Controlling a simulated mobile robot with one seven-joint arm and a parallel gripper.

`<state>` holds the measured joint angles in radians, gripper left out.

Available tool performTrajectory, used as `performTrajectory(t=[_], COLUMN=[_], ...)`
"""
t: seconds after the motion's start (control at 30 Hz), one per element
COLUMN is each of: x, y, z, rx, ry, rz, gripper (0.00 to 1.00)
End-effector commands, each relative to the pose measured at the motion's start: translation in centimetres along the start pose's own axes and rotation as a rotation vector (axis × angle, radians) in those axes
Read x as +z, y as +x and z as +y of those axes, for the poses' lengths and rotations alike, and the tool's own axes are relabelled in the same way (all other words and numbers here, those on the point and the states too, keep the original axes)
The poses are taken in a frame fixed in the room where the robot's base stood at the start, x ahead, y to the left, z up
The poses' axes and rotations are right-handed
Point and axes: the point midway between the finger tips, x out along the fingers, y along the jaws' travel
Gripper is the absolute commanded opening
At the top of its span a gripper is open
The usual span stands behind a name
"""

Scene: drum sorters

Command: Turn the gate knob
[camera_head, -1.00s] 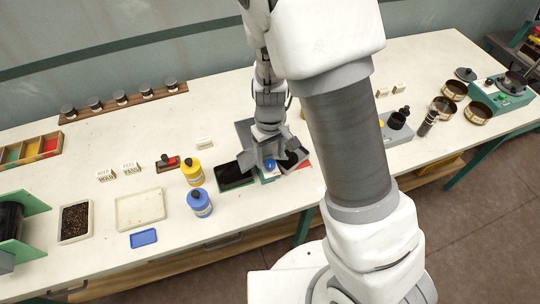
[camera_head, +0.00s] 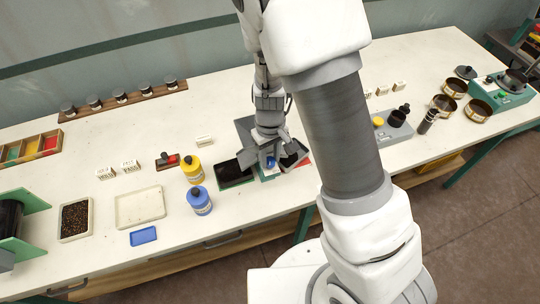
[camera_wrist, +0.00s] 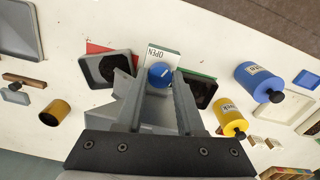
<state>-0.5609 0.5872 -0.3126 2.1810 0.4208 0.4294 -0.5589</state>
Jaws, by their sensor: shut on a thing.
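In the head view the blue knob (camera_head: 271,163) shows just under my gripper (camera_head: 268,158). In the wrist view my gripper (camera_wrist: 159,88) has its two fingers on either side of the knob, shut on it. The knob's white line is slanted in the wrist view. The grey sorter body (camera_head: 243,127) stands behind my gripper and is partly hidden by my arm.
A yellow bottle (camera_head: 192,172) and a blue bottle (camera_head: 199,201) stand further left. A white tray (camera_head: 140,207) lies beyond them.

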Motion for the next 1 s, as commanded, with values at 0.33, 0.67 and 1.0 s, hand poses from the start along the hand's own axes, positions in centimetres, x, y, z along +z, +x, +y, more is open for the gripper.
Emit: performTrajectory(t=[0.33,0.67,1.0], x=[0.00,0.00,-0.01], y=[-0.08,-0.05,-0.04], z=[0.03,0.00,0.00], rx=[0.000,0.000,-0.001], ry=[0.154,0.383,0.398], rz=[0.000,-0.001,0.000], gripper=[0.00,0.00,0.00])
